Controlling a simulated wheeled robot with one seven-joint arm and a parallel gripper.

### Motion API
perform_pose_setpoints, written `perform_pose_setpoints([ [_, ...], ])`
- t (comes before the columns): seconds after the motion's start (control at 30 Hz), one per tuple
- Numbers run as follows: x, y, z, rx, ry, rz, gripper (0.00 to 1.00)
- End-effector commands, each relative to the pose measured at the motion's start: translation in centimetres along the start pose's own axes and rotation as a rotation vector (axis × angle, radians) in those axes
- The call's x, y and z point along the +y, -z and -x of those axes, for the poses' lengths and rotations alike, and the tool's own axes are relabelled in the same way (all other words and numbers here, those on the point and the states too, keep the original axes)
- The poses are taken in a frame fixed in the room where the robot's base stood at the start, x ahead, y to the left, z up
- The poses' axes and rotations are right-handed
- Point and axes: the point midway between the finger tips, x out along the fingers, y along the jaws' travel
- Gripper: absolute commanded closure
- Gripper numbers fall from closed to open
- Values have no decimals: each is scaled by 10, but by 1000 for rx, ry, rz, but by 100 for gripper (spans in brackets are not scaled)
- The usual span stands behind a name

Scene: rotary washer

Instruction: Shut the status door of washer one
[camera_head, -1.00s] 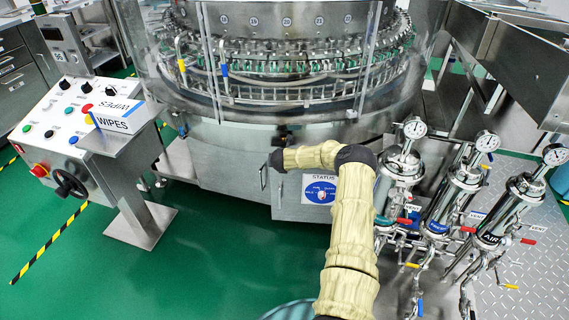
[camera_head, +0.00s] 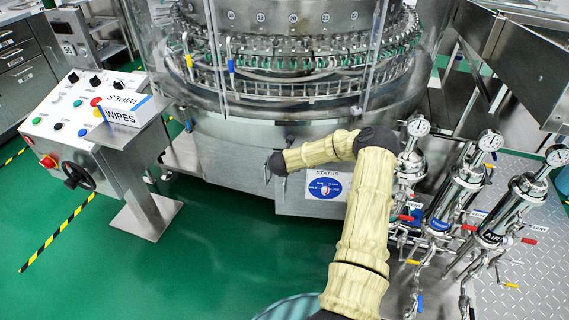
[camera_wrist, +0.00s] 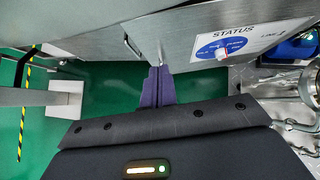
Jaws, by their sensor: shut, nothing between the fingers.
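The status door (camera_head: 295,200) is the metal panel low on the front of the round washer. It carries a white STATUS label with a blue dial (camera_head: 325,187), which also shows in the wrist view (camera_wrist: 222,46). A small upright bar handle (camera_wrist: 132,45) is near its left edge. I cannot tell how far the door stands from its frame. My gripper (camera_head: 274,164) is at the door's upper left, partly hidden by its own wrist. Contact is unclear.
A control console (camera_head: 75,120) with a WIPES box (camera_head: 127,109) stands left. Several metal filter housings with gauges (camera_head: 455,190) stand close on the right. Green floor (camera_head: 220,240) is clear in front and to the left.

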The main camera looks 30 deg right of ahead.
Motion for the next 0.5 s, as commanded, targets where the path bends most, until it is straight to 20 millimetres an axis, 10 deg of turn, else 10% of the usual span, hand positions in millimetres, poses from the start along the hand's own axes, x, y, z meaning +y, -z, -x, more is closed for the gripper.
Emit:
perform_pose_setpoints([
  [0.5,7,1,37,0,-7,6,100],
])
